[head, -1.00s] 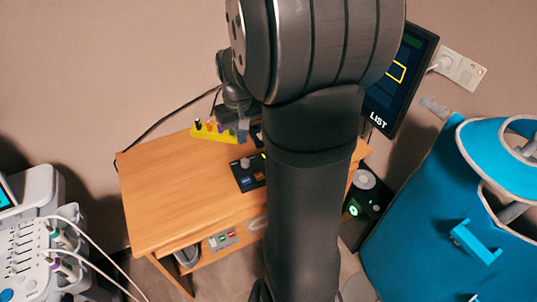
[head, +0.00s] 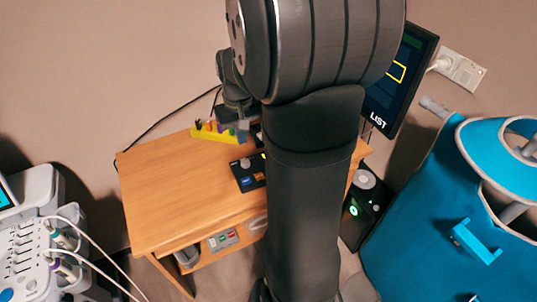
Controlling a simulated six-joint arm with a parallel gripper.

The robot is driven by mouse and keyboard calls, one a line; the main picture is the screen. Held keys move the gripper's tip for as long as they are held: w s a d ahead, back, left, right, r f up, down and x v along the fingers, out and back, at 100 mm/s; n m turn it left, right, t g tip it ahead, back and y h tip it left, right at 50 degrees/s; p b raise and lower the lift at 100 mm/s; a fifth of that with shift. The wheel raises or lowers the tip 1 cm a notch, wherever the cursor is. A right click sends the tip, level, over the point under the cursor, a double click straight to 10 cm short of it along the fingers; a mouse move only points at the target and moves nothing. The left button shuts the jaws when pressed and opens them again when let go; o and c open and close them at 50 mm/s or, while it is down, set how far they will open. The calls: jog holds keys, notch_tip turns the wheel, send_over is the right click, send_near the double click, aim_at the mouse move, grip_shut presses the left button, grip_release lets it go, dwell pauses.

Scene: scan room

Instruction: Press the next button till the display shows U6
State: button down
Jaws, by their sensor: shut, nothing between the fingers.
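A dark control panel (head: 246,172) lies on the wooden desk in the head view, with a grey knob and blue and orange buttons. My arm hides its right part. Which button is the next button cannot be read. A black screen (head: 411,62) labelled LIST stands at the right, with a yellow-framed box on it. My arm covers its left part, and no U number is readable. My gripper (head: 243,130) is small and partly hidden behind my arm. It is shut and empty, above the back of the desk, beyond the panel and beside the yellow rack.
A yellow rack (head: 214,134) with coloured pieces stands at the desk's back edge. The desk (head: 165,190) is clear at the left. A white device with cables (head: 40,235) is at the left, a blue chair-like thing (head: 425,230) at the right, a black box (head: 360,205) beside the desk.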

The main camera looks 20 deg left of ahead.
jog(key=n+t+h, duration=0.1)
jog(key=n+t, duration=0.8)
jog(key=n, duration=0.7)
send_over(244, 183)
notch_tip(244, 183, down, 8)
jog(key=shift+r, duration=0.25)
jog(key=shift+f, duration=0.15)
jog(key=shift+f, duration=4.25)
jog(key=shift+f, duration=0.1)
jog(key=shift+f, duration=0.35)
